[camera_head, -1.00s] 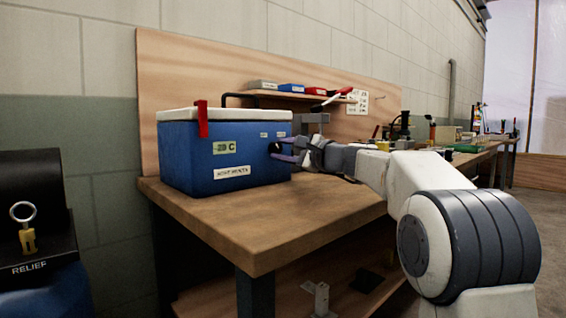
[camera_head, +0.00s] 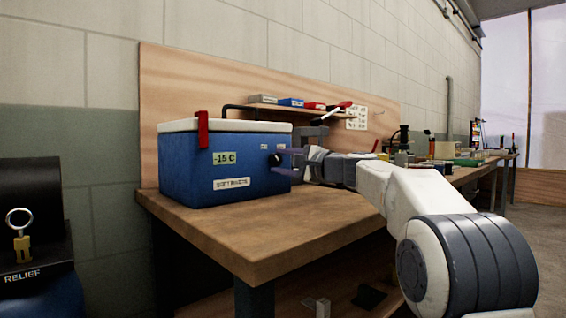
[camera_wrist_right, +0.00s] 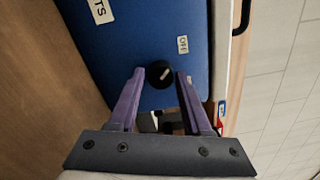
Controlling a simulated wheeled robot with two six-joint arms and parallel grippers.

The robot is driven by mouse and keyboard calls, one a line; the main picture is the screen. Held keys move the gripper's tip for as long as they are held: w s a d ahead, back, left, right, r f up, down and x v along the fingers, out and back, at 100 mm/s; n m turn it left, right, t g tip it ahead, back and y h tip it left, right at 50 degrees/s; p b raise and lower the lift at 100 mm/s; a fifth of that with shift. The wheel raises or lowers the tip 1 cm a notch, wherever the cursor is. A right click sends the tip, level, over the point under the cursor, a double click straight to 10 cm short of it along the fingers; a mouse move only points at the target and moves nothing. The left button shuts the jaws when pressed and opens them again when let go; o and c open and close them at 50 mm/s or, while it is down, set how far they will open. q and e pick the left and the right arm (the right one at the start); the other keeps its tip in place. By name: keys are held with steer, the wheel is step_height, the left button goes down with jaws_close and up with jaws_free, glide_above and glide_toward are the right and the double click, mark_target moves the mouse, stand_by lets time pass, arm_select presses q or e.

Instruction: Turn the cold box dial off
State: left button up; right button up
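The cold box (camera_head: 225,168) is blue with a white lid and stands on the workbench. Its display (camera_head: 224,157) appears to read -15 C. The black round dial (camera_head: 274,160) is on the front face, near the right end. An OFF label (camera_wrist_right: 182,44) shows beside the dial. The dial's pale mark is small, and its exact aim is hard to tell. My left gripper is out of view.
The wooden workbench (camera_head: 270,235) is clear in front of the box. A red latch (camera_head: 202,130) hangs over the lid edge. A shelf (camera_head: 300,111) with small bins is behind. A box marked RELIEF (camera_head: 38,255) with a padlock is at the left.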

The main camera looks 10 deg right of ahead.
steer(key=shift+o, duration=0.9)
steer(key=v, duration=1)
steer(key=shift+w+d, duration=0.1)
steer(key=shift+s+d, duration=0.1)
steer(key=shift+s, duration=0.15)
steer(key=shift+f, duration=0.1)
